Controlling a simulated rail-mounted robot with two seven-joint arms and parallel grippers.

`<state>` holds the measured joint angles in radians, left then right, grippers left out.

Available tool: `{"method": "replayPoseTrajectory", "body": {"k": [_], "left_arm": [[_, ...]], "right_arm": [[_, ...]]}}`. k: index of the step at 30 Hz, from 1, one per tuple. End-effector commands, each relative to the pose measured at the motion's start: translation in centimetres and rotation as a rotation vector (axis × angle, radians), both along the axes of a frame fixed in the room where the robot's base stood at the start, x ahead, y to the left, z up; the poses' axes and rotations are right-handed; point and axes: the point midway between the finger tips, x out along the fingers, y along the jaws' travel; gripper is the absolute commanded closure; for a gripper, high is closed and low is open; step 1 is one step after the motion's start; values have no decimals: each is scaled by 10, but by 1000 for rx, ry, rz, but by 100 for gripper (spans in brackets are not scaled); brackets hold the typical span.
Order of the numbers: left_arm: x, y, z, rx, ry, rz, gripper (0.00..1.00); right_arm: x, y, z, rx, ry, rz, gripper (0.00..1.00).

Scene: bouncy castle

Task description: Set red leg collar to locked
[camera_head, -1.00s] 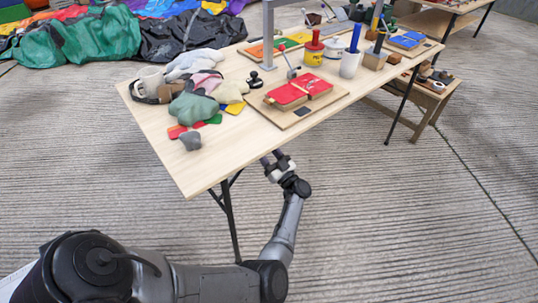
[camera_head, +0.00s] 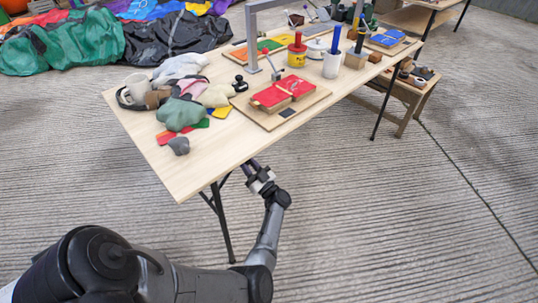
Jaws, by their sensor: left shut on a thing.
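My left gripper (camera_head: 255,171) is low at the table's near edge, just under the tabletop and to the right of the nearest dark table leg (camera_head: 221,220). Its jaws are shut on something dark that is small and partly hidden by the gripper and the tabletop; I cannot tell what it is. I see no red collar on the legs that show. The leg joints under the tabletop are mostly hidden. My right gripper is not in view.
A low wooden bench (camera_head: 408,100) stands at the right. The floor in front is clear.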

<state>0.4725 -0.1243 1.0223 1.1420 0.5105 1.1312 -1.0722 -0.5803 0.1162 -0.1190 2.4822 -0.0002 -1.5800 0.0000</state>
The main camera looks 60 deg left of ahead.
Motion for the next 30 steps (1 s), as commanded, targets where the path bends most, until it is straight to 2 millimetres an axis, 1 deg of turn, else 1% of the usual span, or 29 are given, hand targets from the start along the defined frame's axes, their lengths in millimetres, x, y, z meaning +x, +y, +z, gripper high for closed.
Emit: {"method": "replayPoseTrajectory", "body": {"k": [1,3,6,14,15,21,23,30], "left_arm": [[-7,-3,-7,-5,4,-2,100],[-14,-5,-14,-5,3,-2,100],[-19,-6,-18,-3,0,-2,100],[-20,-7,-21,-5,1,-1,100],[-20,-7,-21,-6,0,-1,73],[-19,-7,-20,-4,0,-2,54],[-19,-6,-19,-3,0,-2,49],[-19,-7,-18,-2,-1,-1,49]], "right_arm": [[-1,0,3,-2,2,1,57],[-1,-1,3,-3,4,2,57],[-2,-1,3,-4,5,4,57],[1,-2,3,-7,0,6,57],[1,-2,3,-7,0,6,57],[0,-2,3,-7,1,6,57],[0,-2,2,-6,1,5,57],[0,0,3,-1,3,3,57]]}}
